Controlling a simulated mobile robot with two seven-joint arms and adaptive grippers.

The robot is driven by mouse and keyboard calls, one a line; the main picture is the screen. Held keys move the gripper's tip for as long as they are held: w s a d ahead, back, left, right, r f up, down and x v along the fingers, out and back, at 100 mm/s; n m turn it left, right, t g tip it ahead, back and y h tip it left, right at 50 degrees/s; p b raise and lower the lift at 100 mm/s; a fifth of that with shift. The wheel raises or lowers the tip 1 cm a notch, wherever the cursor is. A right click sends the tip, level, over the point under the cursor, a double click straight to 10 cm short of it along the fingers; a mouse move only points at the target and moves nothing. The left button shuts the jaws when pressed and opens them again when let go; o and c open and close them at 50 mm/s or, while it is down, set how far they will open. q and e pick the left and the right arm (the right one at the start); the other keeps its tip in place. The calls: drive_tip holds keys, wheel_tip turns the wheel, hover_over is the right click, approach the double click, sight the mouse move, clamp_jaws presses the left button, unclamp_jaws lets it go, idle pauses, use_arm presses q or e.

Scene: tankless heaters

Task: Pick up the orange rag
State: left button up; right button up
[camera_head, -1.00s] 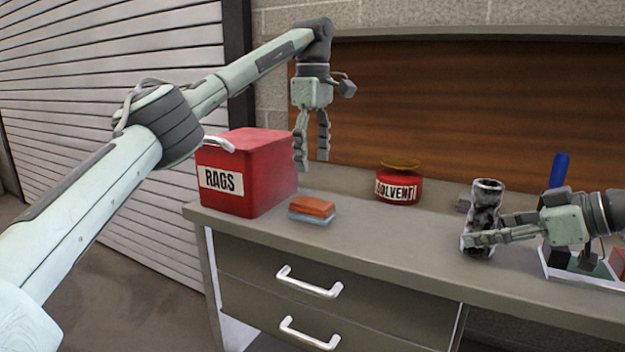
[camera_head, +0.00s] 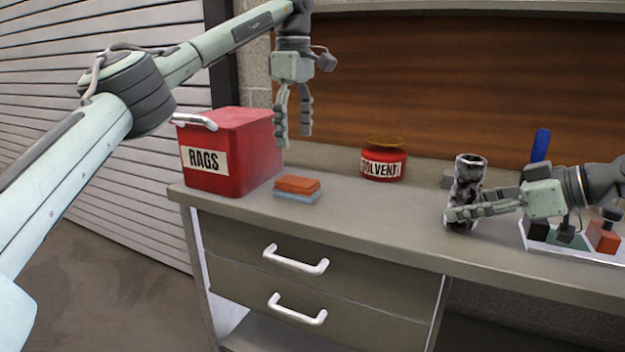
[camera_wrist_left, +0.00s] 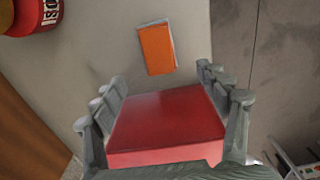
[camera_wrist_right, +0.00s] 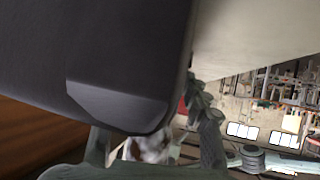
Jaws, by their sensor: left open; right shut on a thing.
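The orange rag (camera_head: 298,184) lies folded on top of a light blue one on the counter, just right of the red RAGS box (camera_head: 262,150). In the left wrist view the orange rag (camera_wrist_left: 156,49) lies beyond the fingertips, with the red box (camera_wrist_left: 165,125) showing between the fingers. My left gripper (camera_head: 293,140) is open, empty and pointing down, above the counter behind the rag. My right gripper (camera_head: 455,212) is shut on a mottled black-and-white cylinder (camera_head: 466,180) standing upright at the counter.
A red SOLVENT jar (camera_head: 383,164) stands at the back of the counter. A white tray (camera_head: 590,256) with several blocks and a blue-handled tool (camera_head: 541,145) is at the right. The counter between rag and cylinder is clear.

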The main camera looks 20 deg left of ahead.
sight(297, 181)
use_arm(q)
wheel_tip(297, 181, down, 11)
drive_tip(key=shift+w+d+r, duration=0.1)
drive_tip(key=shift+w, duration=0.05)
idle(0.4)
drive_tip(key=shift+c, duration=0.2)
drive_tip(key=c, duration=1.3)
drive_tip(key=shift+r, duration=0.15)
drive_tip(key=shift+c, duration=0.2)
wheel_tip(297, 181, up, 10)
